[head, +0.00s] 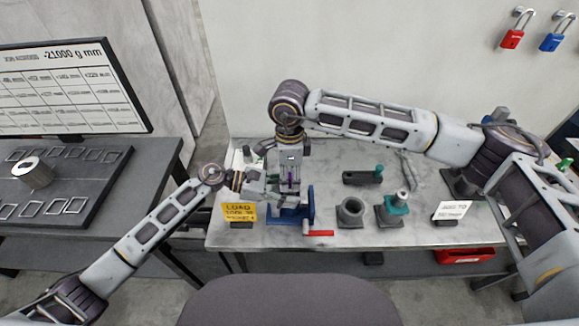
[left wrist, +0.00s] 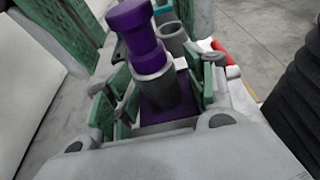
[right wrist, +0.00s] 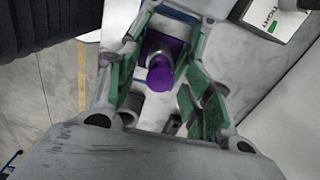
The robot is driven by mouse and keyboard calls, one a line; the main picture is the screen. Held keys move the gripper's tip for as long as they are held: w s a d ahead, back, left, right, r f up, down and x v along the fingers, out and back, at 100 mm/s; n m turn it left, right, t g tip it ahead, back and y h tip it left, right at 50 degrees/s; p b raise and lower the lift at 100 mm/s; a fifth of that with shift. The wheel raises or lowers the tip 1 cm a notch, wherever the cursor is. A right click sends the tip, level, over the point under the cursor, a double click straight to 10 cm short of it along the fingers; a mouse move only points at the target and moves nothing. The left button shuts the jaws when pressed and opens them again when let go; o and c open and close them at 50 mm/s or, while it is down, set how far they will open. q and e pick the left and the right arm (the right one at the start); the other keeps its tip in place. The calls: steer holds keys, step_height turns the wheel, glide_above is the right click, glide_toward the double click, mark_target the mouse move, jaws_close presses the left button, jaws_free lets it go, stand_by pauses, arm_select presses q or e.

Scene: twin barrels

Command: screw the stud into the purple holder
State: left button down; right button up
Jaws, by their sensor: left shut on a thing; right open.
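In the head view both grippers meet above the blue vise (head: 308,205), and a sliver of purple (head: 291,183) shows between them. In the left wrist view a stepped purple piece (left wrist: 136,32) stands in a grey sleeve (left wrist: 155,86) above a purple block (left wrist: 168,113). I cannot tell exactly which part is the stud and which the holder. My left gripper (head: 266,190) is shut on the purple holder, its green-padded fingers beside the sleeve and block. My right gripper (head: 290,164) is open from above, its fingers either side of the round purple end (right wrist: 160,74), apart from it.
A red handle (head: 319,233) sticks out at the vise's foot. To the right are a grey cup (head: 351,212), a teal-topped fixture (head: 396,205) and a dark block (head: 362,177). A yellow sign (head: 239,213) stands left of the vise, a white sign (head: 452,210) far right.

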steer(key=shift+f, duration=0.4)
steer(key=shift+c, duration=0.4)
jaws_close()
jaws_free()
steer(key=shift+r, duration=0.1)
